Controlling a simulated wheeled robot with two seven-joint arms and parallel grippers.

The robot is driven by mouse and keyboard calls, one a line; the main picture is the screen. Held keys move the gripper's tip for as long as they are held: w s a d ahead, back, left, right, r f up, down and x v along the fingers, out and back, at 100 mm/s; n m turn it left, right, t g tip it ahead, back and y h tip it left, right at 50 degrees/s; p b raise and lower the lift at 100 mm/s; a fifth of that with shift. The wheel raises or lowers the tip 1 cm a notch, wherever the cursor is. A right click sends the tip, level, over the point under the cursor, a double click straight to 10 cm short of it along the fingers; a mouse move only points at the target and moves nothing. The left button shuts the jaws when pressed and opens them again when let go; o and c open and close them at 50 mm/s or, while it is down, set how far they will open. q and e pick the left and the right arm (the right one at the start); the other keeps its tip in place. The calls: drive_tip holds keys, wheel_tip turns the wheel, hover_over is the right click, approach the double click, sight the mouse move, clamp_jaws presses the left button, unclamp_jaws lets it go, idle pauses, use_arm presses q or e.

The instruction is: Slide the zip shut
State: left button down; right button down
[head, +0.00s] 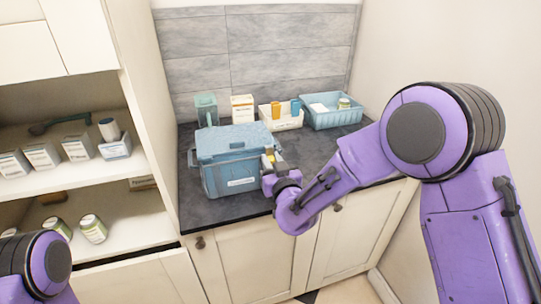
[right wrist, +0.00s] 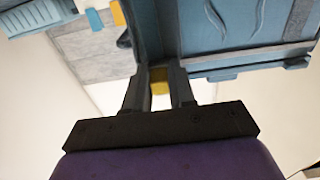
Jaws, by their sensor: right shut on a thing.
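A blue cooler-like bag (head: 228,178) with a lid and a white label stands on the dark counter. It fills the upper right of the right wrist view (right wrist: 225,30). My right gripper (head: 268,166) is at the bag's right side, near the front corner below the lid. In the right wrist view its fingers (right wrist: 159,82) are shut on a small yellow tab (right wrist: 158,88), which looks like the zip pull. The tab also shows in the head view (head: 270,154). The zip's track is too small to make out. My left gripper is out of view.
Behind the bag on the counter (head: 310,158) are a green jug (head: 206,109), an orange-and-white box (head: 243,108), a white tray (head: 282,123) with bottles and a blue bin (head: 334,117). A shelf unit (head: 75,178) with boxes stands left. The counter's right part is clear.

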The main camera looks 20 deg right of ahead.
sight(210, 165)
drive_tip(key=shift+a, duration=0.1)
drive_tip(key=shift+s+a+p, duration=0.1)
drive_tip(key=shift+a+p, duration=0.3)
drive_tip(key=shift+a, duration=7.55)
drive_tip(key=c, duration=0.8)
unclamp_jaws()
drive_tip(key=shift+a, duration=0.1)
drive_tip(key=shift+o, duration=0.2)
